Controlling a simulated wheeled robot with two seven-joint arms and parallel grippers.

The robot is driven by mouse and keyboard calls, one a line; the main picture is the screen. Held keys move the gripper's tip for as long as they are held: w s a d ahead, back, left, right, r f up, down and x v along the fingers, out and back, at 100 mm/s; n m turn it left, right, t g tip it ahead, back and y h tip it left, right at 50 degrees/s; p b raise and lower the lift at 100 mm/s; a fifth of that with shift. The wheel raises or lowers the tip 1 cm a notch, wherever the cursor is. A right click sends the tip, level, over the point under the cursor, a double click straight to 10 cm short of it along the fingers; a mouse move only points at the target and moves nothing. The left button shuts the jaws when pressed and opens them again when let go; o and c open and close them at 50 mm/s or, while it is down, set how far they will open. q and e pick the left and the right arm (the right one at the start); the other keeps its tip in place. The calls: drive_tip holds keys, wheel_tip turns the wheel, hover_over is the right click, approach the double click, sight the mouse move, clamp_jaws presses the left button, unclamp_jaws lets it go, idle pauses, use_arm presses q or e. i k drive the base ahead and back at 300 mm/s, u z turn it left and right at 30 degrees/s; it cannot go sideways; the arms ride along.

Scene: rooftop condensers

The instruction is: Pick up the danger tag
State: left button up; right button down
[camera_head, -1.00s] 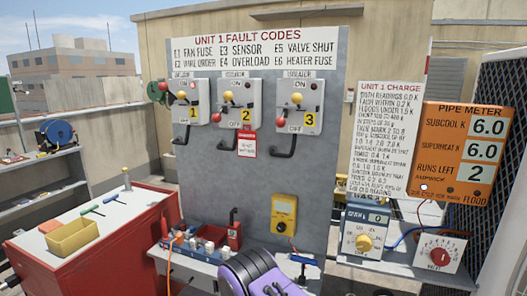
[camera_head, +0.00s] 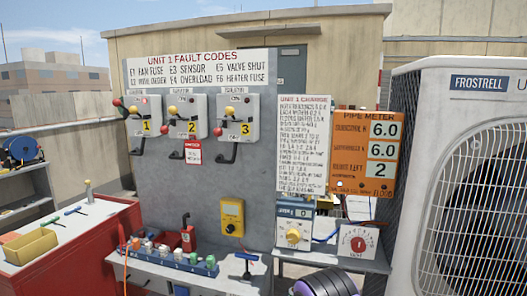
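The danger tag (camera_head: 193,152) is a small red and white card. It hangs below isolator 2 (camera_head: 187,117) on the grey panel, close beside that isolator's black handle. Isolator 1 (camera_head: 144,116) is to its left and isolator 3 (camera_head: 238,119) to its right. A rounded dark and purple part of my own arm shows at the bottom edge, right of centre. No gripper fingers are in view.
A grey shelf (camera_head: 160,262) below the panel holds a row of small parts, a red block and a T-handled tool (camera_head: 245,262). A yellow meter (camera_head: 232,217) is on the panel. A red cabinet (camera_head: 60,250) stands left, a large condenser (camera_head: 470,180) right.

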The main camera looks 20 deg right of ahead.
sight(193, 156)
drive_tip(key=z, duration=0.7)
drive_tip(key=i, duration=0.45)
drive_tip(key=u, duration=0.05)
